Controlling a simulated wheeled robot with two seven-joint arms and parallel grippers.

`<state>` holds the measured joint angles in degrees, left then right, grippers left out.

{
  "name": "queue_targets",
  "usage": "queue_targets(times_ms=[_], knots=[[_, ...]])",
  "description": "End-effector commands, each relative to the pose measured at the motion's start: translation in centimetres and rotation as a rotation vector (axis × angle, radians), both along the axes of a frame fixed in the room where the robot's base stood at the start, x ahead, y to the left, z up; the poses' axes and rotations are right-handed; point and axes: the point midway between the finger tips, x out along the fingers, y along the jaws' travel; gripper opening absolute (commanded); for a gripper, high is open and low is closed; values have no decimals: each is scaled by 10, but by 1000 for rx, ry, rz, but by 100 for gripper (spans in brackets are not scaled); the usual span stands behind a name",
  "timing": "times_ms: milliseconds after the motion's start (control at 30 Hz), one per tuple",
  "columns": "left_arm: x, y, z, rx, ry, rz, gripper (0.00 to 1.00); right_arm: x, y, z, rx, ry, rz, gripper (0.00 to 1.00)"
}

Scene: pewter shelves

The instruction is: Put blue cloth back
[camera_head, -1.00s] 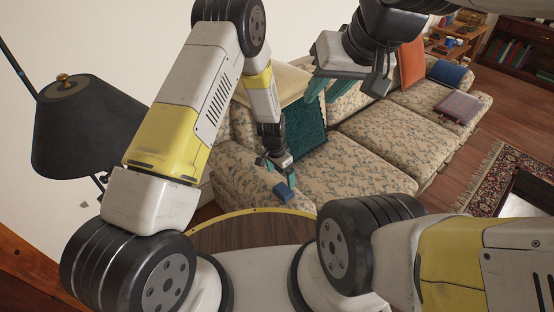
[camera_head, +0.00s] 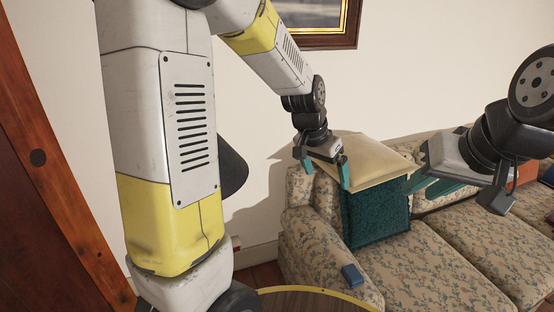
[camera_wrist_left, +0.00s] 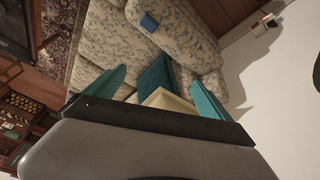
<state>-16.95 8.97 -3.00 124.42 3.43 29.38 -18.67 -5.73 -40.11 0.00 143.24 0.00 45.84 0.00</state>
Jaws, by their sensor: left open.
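The small blue folded cloth (camera_head: 352,275) lies at the inner edge of the floral sofa's near arm (camera_head: 318,250). It also shows near the top of the left wrist view (camera_wrist_left: 149,21). My left gripper (camera_head: 325,172) is open and empty, raised above the sofa by the cream cushion, well apart from the cloth. Its two teal fingers stand apart in the left wrist view (camera_wrist_left: 153,92). My right gripper (camera_head: 430,188) is over the sofa to the right, its teal fingers apart with nothing seen between them.
A cream cushion (camera_head: 372,163) and a dark teal cushion (camera_head: 377,217) lean at the sofa's near end. A round table edge (camera_head: 325,292) is at the bottom. A dark lampshade (camera_head: 232,168) stands behind my left arm. The seat cushions (camera_head: 440,268) are clear.

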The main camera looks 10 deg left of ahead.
Motion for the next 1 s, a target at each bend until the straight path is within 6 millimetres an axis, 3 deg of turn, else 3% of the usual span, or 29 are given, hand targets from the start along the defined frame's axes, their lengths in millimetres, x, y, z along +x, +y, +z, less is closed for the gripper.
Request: queue_targets(times_ms=[33,200,333,500,700,1000], knots=[[-14,15,25,-18,-23,42,94,0,0,0,0,0,0,29],[-69,56,79,-65,-65,176,94,0,0,0,0,0,0,29],[-115,82,105,-95,-100,277,94,0,0,0,0,0,0,29],[-163,102,118,-121,-134,379,94,0,0,0,0,0,0,29],[-187,111,120,-132,-148,431,94,0,0,0,0,0,0,29],[-188,111,120,-133,-149,435,94,0,0,0,0,0,0,29]])
